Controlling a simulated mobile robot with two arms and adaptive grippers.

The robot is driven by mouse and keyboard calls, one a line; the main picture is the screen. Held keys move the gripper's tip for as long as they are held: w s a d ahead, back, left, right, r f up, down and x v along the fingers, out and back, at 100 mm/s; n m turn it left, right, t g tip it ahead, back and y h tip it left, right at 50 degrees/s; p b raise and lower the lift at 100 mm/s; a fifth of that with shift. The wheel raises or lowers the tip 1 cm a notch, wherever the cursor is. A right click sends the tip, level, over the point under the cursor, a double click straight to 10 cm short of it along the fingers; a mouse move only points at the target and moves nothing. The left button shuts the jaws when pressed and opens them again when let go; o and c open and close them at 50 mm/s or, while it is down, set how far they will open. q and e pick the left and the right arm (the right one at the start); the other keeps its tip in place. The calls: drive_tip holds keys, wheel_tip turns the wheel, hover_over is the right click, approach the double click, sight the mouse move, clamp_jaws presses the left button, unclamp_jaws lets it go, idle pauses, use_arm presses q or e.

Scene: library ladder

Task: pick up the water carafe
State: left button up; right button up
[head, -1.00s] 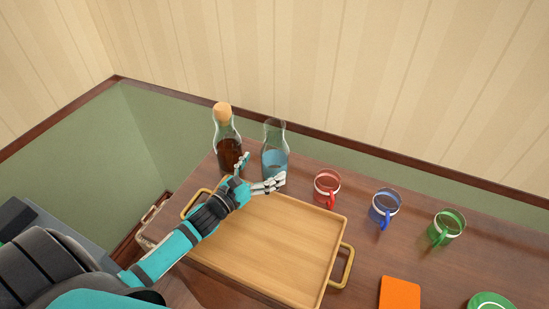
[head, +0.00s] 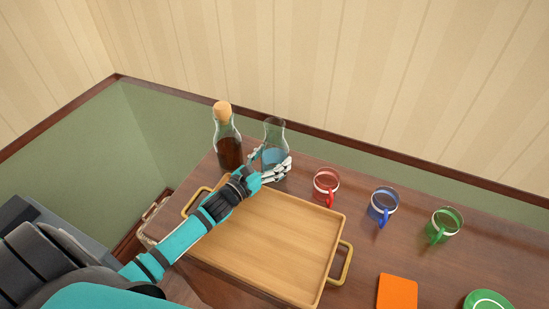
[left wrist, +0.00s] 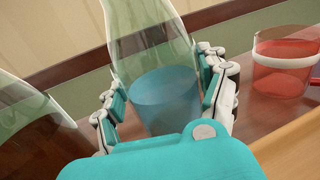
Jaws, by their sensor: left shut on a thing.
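The water carafe (head: 274,133) is clear glass with blue water in its lower part. It stands upright at the back of the wooden table. My left gripper (head: 271,163) is around its lower body and shut on it. In the left wrist view the carafe (left wrist: 160,75) sits between the two fingers of the gripper (left wrist: 166,103), one on each side. The carafe's base is hidden behind the gripper. My right gripper is not in view.
A corked bottle of dark liquid (head: 228,150) stands close left of the carafe. A wooden tray (head: 270,240) with brass handles lies in front. Red (head: 326,182), blue (head: 383,203) and green (head: 444,223) mugs stand to the right, with an orange square (head: 397,291) nearer.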

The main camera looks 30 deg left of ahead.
sight(267, 155)
use_arm(q)
drive_tip(key=c, duration=0.4)
drive_tip(key=shift+w+r, duration=0.1)
drive_tip(key=shift+r, duration=0.05)
drive_tip(key=shift+r, duration=0.15)
drive_tip(key=shift+r, duration=1.4)
drive_tip(key=shift+s+d+r+b, duration=0.15)
drive_tip(key=shift+s+b, duration=0.15)
drive_tip(key=s+d+b, duration=0.1)
drive_tip(key=s+d, duration=0.1)
drive_tip(key=s, duration=0.5)
drive_tip(key=s+d+r+b, duration=0.1)
drive_tip(key=s+d, duration=0.1)
drive_tip(key=s, duration=0.5)
drive_tip(key=shift+s+d+r, duration=0.3)
drive_tip(key=shift+s, duration=0.1)
